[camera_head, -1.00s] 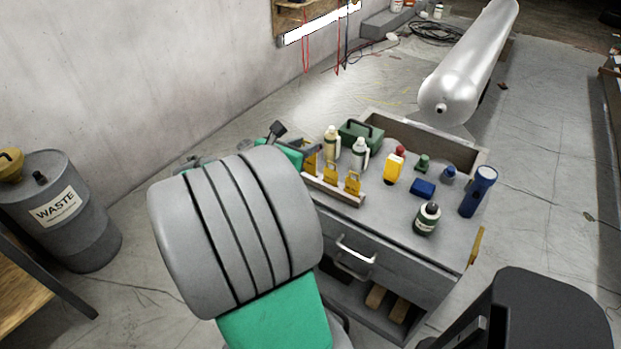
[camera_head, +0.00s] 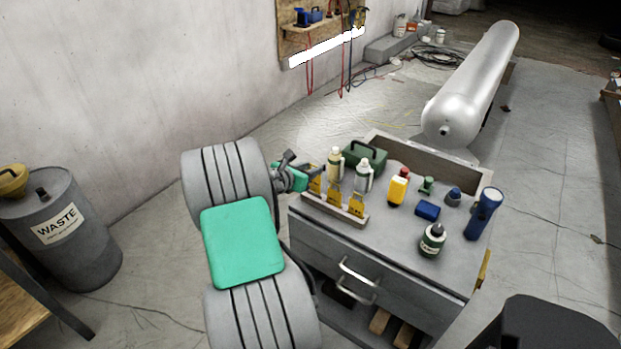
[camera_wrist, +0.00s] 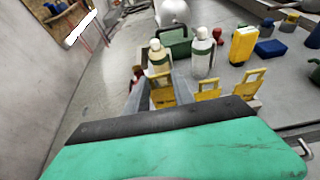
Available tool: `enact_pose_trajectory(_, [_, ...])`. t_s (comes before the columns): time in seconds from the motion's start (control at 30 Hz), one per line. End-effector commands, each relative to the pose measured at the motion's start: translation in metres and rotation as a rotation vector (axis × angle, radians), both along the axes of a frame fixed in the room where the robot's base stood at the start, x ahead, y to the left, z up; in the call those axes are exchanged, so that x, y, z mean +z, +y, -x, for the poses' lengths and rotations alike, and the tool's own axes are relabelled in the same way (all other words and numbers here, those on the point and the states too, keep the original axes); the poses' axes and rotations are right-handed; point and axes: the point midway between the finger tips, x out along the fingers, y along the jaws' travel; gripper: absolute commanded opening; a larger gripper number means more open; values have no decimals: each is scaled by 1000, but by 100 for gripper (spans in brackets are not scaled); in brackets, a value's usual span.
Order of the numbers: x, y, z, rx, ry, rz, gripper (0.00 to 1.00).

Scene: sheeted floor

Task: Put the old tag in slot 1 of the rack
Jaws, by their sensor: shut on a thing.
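The rack (camera_head: 334,212) is a low pale bar along the left edge of the grey cart top. Three yellow tags stand at it in a row. My gripper (camera_head: 308,173) comes in from the left and is shut on the leftmost yellow tag (camera_head: 315,185). In the wrist view this tag (camera_wrist: 161,90) shows upright between the grey fingers. Its lower end is hidden, so I cannot tell whether it is seated in the slot. The middle tag (camera_head: 334,190) and the right tag (camera_head: 357,204) stand upright in the rack. Slot numbers are not readable.
A cream bottle (camera_head: 335,162) and a white bottle (camera_head: 363,175) stand close behind the rack, with a green box (camera_head: 366,154) beyond.

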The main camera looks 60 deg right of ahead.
Motion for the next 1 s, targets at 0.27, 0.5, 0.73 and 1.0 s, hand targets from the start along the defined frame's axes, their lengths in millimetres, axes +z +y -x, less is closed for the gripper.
enact_pose_trajectory(0.27, [-33,-2,-1,-1,0,0,0])
enact_pose_trajectory(0.5, [-36,-1,0,-1,1,-1,0])
enact_pose_trajectory(0.73, [-36,-1,0,-1,0,0,46])
enact_pose_trajectory(1.0, [-36,-1,0,-1,0,0,52])
